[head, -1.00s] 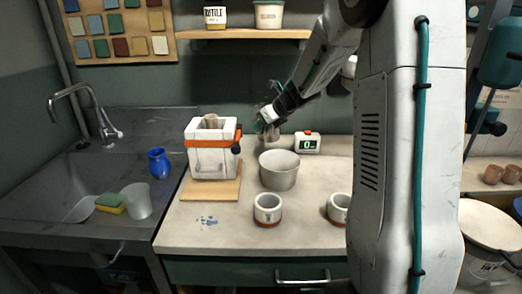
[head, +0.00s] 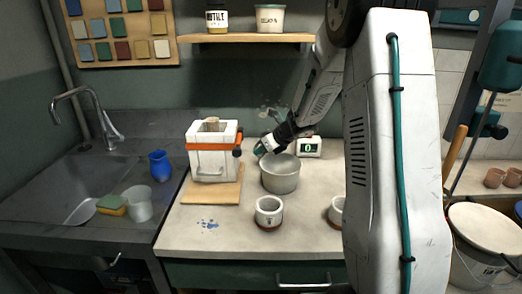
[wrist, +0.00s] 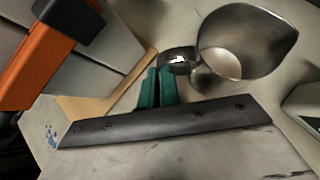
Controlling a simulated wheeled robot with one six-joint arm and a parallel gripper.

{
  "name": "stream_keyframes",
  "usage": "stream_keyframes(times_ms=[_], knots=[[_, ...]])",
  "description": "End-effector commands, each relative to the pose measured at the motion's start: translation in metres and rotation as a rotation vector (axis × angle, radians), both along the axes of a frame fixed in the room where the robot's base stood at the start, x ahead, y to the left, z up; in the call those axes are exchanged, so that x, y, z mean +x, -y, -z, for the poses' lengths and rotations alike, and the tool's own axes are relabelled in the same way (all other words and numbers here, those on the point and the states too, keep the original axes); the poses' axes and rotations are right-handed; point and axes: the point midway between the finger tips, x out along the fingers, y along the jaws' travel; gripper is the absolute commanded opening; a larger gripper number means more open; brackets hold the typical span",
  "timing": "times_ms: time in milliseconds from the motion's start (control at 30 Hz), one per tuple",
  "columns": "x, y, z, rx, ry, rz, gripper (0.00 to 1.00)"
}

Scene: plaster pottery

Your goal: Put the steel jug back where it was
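The steel jug (head: 281,178), a wide grey vessel, stands upright on the counter, right of the white mould. In the wrist view, I look into the jug's open mouth (wrist: 245,42), with its pointed lip to the right and its dark handle (wrist: 178,60) to the left. My gripper (head: 259,149) is low at the jug's upper left in the head view. Its teal fingers show in the wrist view (wrist: 158,86), close together, with their tips beside the handle. I cannot tell whether they are closed on it.
The white mould with an orange strap (head: 214,147) stands close on the left on a wooden board (head: 212,193). A small scale with a display (head: 309,147) is behind right. Two plaster moulds stand in front, one here (head: 268,213). The sink (head: 80,185) is at far left.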

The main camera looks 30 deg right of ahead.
Motion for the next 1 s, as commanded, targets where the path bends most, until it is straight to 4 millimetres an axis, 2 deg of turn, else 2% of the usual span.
stream_keyframes(times_ms=[33, 67, 467, 1000], knots=[[0.0, 0.0, 0.0, 0.0, 0.0, 0.0, 0.17], [0.0, 0.0, 0.0, 0.0, 0.0, 0.0, 0.26], [-0.004, 0.002, -0.007, 0.0, 0.001, 0.002, 0.26], [-0.072, 0.029, -0.076, -0.001, 0.002, 0.002, 0.26]])
